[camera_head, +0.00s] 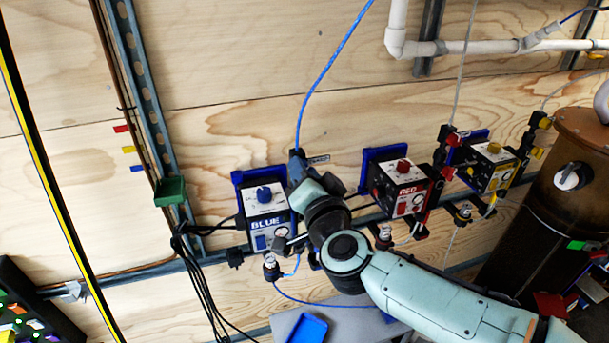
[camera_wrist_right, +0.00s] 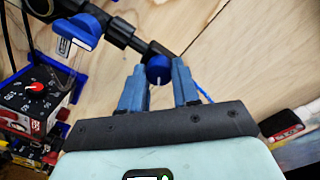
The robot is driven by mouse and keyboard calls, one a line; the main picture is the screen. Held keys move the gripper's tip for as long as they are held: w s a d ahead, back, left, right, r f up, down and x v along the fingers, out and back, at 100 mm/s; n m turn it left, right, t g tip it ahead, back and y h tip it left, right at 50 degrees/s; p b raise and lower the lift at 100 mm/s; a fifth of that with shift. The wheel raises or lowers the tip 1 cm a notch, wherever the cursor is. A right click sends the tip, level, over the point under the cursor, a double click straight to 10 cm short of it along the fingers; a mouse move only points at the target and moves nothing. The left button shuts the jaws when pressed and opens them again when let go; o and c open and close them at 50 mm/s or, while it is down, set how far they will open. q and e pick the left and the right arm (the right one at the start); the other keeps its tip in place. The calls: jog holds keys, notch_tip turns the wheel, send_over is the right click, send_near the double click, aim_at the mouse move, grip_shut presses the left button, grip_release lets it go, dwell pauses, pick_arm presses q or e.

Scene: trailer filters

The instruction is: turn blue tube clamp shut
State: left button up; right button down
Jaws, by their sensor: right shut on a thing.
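The blue clamp's knob (camera_wrist_right: 158,69) sits between the two fingers of my right gripper (camera_wrist_right: 159,84) in the right wrist view. The gripper is shut on it. In the head view my right gripper (camera_head: 298,168) is beside the upper right of the box marked BLUE (camera_head: 266,212) and hides the clamp. The blue tube (camera_head: 323,72) runs upward from there along the wall. In the wrist view the knob is at the end of a black fitting (camera_wrist_right: 128,36). A blue handle with a white face (camera_wrist_right: 80,30) is on that fitting. My left gripper is not in view.
The RED box (camera_head: 402,190) and a yellow-knobbed box (camera_head: 490,165) are mounted to the right. A brown cylinder (camera_head: 560,190) stands at far right. Black cables (camera_head: 205,290) hang at left. The plywood wall (camera_head: 230,60) above is mostly clear.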

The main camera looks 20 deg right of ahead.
jog(key=m+b, duration=0.1)
jog(key=m, duration=0.5)
jog(key=shift+d+b, duration=0.1)
jog(key=shift+b, duration=0.25)
jog(key=c, duration=1.9)
grip_release()
grip_shut()
jog(key=o, duration=1.1)
grip_release()
jog(key=shift+s, duration=0.15)
jog(key=s, duration=1.3)
jog(key=shift+d+r+p, duration=0.2)
jog(key=shift+r+p, duration=0.05)
jog(key=shift+p, duration=0.1)
